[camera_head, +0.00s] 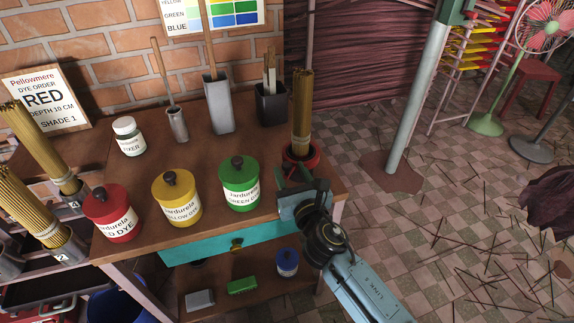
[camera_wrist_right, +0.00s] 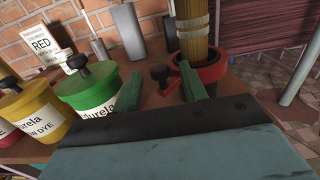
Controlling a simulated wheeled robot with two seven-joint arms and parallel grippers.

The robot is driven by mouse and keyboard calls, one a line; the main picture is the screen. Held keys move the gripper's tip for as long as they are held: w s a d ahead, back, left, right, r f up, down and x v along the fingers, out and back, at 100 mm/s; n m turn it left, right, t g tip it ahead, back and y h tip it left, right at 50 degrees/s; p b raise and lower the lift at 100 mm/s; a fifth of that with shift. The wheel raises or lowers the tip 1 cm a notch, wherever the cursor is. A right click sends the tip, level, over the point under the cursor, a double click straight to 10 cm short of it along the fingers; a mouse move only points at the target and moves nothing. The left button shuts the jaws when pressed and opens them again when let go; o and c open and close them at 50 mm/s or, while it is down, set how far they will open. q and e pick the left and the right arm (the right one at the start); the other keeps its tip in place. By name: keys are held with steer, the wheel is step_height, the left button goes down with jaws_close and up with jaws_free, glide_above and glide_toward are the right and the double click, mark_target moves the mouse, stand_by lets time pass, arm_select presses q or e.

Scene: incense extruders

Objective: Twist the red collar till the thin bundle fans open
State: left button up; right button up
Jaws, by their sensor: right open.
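The thin bundle (camera_head: 302,105) of tan sticks stands upright and closely packed at the table's right end. The red collar (camera_head: 314,160) rings its base; my right gripper partly hides it in the head view. In the right wrist view the red collar (camera_wrist_right: 213,72) lies around the bundle (camera_wrist_right: 192,30), and a black knob (camera_wrist_right: 160,73) shows at its left side. My right gripper (camera_head: 297,172) is open at the collar's near side. Its green fingers (camera_wrist_right: 162,88) show on either side of the knob, apart from it; the right finger overlaps the collar in view, and I cannot tell whether they touch. My left gripper is not in view.
Green (camera_head: 239,185), yellow (camera_head: 177,198) and red (camera_head: 111,213) dye pots stand left of my right gripper. A dark holder (camera_head: 271,105) and grey container (camera_head: 218,105) stand behind. Thicker stick bundles (camera_head: 35,205) are at far left. Right of the table is open floor with scattered sticks.

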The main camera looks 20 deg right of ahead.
mark_target(289, 169)
steer(key=shift+w, duration=1.55)
steer(key=shift+c, duration=0.2)
jaws_close()
